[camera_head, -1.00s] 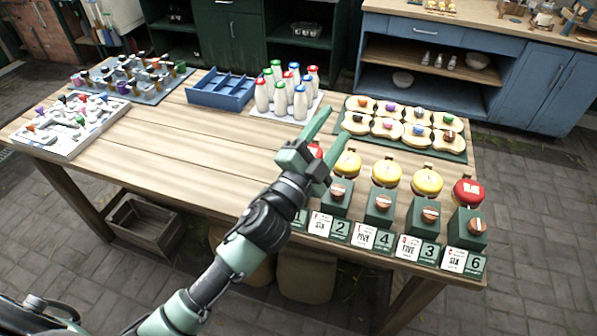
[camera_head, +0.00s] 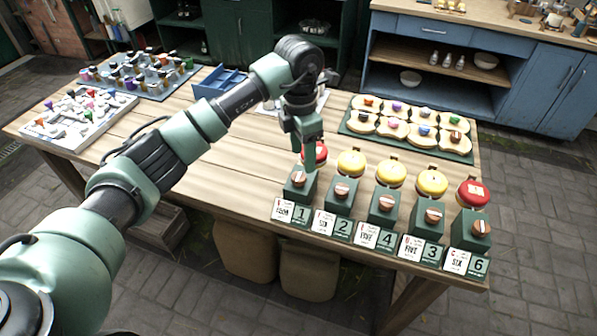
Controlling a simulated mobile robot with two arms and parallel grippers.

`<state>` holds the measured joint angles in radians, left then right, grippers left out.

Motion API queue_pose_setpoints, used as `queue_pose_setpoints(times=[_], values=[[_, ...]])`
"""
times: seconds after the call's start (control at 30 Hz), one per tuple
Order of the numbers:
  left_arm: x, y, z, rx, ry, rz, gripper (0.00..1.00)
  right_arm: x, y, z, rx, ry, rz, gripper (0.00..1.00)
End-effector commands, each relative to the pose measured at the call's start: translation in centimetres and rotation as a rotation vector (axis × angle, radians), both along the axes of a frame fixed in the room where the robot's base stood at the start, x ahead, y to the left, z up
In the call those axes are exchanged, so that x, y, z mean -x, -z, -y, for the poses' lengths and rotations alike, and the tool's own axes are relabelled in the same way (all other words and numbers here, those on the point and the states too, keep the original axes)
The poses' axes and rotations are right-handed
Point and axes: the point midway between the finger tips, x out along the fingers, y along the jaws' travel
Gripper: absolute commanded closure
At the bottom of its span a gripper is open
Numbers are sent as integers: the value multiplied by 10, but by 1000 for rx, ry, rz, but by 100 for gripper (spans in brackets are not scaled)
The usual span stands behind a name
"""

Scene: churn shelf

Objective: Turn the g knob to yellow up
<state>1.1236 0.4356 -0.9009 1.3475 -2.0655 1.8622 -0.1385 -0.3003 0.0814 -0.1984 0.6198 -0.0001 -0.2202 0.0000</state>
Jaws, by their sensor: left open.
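A row of green boxes with copper knobs stands along the table's front right edge. From left, the knobs are on box 1 (camera_head: 298,180), box 2 (camera_head: 342,190), box 4 (camera_head: 386,203), box 3 (camera_head: 433,215) and box 6 (camera_head: 481,228). Behind them are a red dome (camera_head: 321,153), three yellow domes (camera_head: 351,162) and a red dome at the right (camera_head: 473,193). The cards' small letters are too small to tell which knob is g. My left gripper (camera_head: 311,166) is open, pointing down just above and behind box 1's knob, partly hiding the left red dome. My right gripper is out of view.
A green mat (camera_head: 443,154) with bread slices bearing coloured pieces lies behind the domes. A white board (camera_head: 75,147) with coloured pieces is at the left.

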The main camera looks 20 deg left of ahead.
Motion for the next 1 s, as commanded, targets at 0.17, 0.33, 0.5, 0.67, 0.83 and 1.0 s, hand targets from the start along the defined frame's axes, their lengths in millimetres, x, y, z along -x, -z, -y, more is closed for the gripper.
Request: queue_pose_setpoints(times=[0.17,0.33,0.5,0.67,0.83,1.0], values=[[0,5,-13,-51,-15,-12,44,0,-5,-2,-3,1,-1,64],[1,30,-12,-47,-12,-15,44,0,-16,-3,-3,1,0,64],[1,56,-12,-46,-12,-13,44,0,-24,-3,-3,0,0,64],[0,70,-12,-44,-12,-10,44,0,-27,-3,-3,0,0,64],[0,74,-11,-43,-11,-8,44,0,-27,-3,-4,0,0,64],[0,74,-11,-43,-11,-8,55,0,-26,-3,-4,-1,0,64]])
